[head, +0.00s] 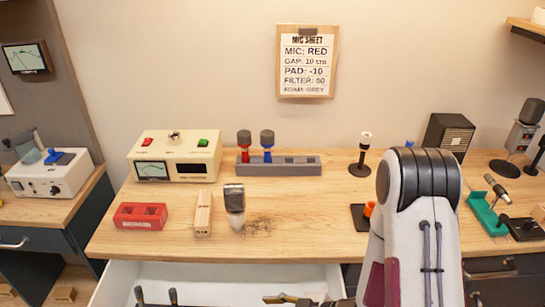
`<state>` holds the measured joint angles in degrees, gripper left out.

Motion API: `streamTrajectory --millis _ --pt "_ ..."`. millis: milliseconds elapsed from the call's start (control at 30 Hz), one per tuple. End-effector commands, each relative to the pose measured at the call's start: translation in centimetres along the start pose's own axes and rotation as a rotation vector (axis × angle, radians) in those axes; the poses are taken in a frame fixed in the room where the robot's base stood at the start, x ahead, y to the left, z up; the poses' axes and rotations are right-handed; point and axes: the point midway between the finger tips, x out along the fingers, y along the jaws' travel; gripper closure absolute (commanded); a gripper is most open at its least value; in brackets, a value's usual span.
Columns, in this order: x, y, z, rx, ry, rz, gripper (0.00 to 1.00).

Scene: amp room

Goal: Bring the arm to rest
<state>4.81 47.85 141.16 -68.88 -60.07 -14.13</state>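My arm rises at the right of the head view, with its black elbow joint above the front of the workbench (340,222). What seems to be my gripper (290,299) shows only as a small brass-coloured and dark piece at the bottom edge, over the open white drawer (225,272). Most of it is cut off by the frame, so its fingers and anything in them cannot be made out.
A black stand (361,160) and speaker (448,135) are behind my arm.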

Motion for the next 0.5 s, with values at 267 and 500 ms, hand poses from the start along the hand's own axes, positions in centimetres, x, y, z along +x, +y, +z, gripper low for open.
streamTrajectory --millis 267,500 --pt "-1.7 1.8 -0.3 -0.1 -0.142 0.03 0.51" --pt "-4.0 3.8 -0.4 -0.166 -0.286 0.082 0.51"
